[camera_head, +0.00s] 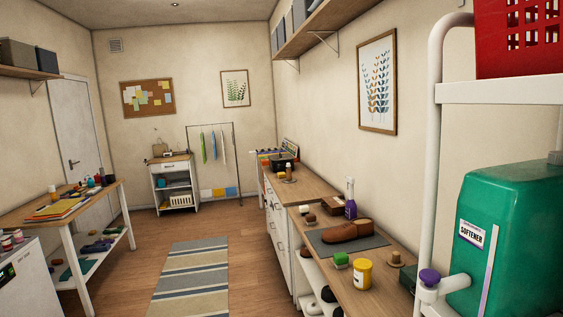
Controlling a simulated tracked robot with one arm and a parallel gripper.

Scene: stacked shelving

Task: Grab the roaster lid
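I cannot make out a roaster lid for certain. A small dark, box-like thing (283,163) sits at the far end of the wooden counter along the right wall. It is too small to tell whether it is a roaster or has a lid. My gripper does not show in this view.
A white shelving frame (437,150) with a green softener tank (515,240) and a red basket (518,38) stands close on the right. A brown shoe (347,231) lies on the counter. A worktable (120,187) stands left. The striped rug (190,280) is clear.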

